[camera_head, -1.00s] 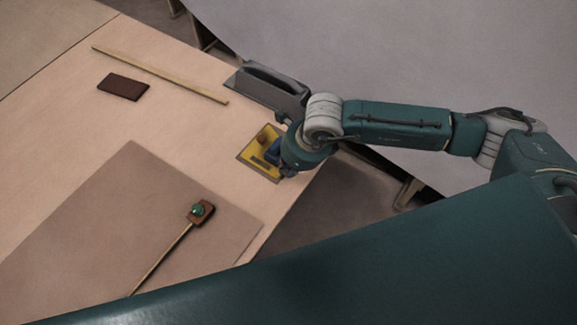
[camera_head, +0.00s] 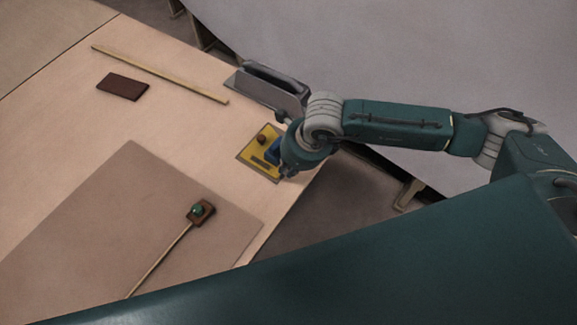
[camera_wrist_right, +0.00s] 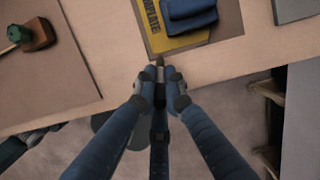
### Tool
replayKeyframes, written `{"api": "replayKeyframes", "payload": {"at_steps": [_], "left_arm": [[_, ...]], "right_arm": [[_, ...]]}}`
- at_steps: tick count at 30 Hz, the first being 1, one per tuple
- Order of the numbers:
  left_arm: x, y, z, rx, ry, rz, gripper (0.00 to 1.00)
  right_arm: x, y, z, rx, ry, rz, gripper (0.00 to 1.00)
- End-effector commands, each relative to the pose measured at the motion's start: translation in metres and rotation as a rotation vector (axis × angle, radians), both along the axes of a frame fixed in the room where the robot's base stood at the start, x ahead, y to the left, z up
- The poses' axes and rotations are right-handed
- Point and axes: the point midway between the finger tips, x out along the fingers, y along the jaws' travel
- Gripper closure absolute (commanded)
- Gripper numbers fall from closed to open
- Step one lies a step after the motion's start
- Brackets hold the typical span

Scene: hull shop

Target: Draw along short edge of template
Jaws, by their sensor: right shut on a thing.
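The yellow template (camera_head: 246,153), a flat plate with dark lettering, lies near the right edge of the bench. A blue folded-looking thing (camera_wrist_right: 188,14) rests on it, and a small brown knob (camera_head: 262,140) stands on it in the head view. My right gripper (camera_wrist_right: 160,88) is shut on a thin dark-tipped marker-like tool (camera_wrist_right: 160,62). Its tip is close to the template's near edge; I cannot tell whether it touches the bench. In the head view the wrist hides the fingertips and the tool. My left gripper is not in view.
A grey box-shaped tool with a handle (camera_head: 270,88) stands beyond the template. A wooden strip (camera_head: 160,75) and a dark brown block (camera_head: 122,87) lie farther left. A brown sheet (camera_head: 120,215) bears a block with a green knob (camera_head: 200,212) and a rod. The bench edge is close by.

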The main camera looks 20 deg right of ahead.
Motion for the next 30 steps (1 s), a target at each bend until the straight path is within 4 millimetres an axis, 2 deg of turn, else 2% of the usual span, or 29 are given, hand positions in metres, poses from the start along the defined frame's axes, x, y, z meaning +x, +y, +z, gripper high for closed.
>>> {"api": "replayKeyframes", "payload": {"at_steps": [11, 30], "left_arm": [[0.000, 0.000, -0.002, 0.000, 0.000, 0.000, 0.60], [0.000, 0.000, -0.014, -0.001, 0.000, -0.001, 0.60]], "right_arm": [[-0.001, -0.001, -0.002, -0.001, 0.003, -0.001, 1.00], [0.010, -0.014, -0.001, -0.002, 0.001, -0.002, 1.00]]}}
